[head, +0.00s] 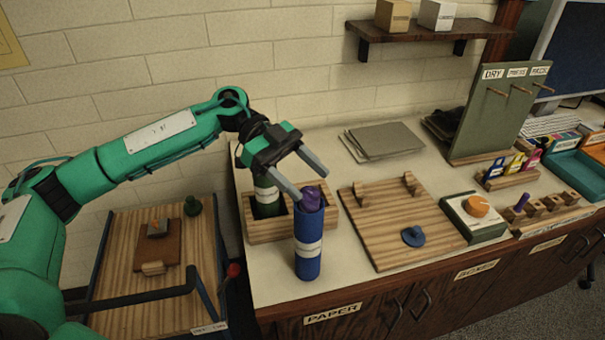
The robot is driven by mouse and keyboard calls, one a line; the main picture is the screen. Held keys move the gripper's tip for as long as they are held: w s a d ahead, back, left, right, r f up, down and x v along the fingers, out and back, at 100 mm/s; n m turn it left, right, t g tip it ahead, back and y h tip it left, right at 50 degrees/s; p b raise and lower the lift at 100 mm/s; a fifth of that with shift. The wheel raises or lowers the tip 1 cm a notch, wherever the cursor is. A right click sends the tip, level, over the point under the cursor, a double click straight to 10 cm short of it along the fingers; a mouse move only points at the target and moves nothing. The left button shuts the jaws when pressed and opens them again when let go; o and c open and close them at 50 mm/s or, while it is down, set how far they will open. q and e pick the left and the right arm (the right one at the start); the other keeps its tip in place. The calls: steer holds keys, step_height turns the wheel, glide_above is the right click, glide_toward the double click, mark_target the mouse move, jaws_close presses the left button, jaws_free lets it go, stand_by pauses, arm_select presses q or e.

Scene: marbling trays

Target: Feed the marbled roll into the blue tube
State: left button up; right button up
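The blue tube (307,262), with a white band around it, stands upright near the front edge of the bench. The purple marbled roll (312,199) sits in the tube's mouth, with its top end sticking out and the rest hidden inside. My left gripper (312,186) reaches in from the upper left, its two grey fingers spread apart. The fingertips are at the top of the roll, one on either side in the picture. I cannot tell whether they touch it. My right gripper is not in view.
A wooden rack (252,226) holding a dark green tube (266,207) stands just behind and left of the blue tube. A wooden board (381,228) with pegs and a blue knob lies to the right. Grey sheets (384,139) lie at the back. A cart (124,241) stands left of the bench.

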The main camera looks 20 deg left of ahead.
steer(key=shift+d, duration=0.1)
arm_select(q)
steer(key=b+v, duration=0.2)
steer(key=v, duration=1.1)
steer(key=shift+a+r+b, duration=0.2)
steer(key=shift+a+b, duration=0.1)
steer(key=shift+a, duration=0.05)
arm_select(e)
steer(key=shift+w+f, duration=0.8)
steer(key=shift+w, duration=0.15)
arm_select(q)
steer(key=shift+w, duration=0.1)
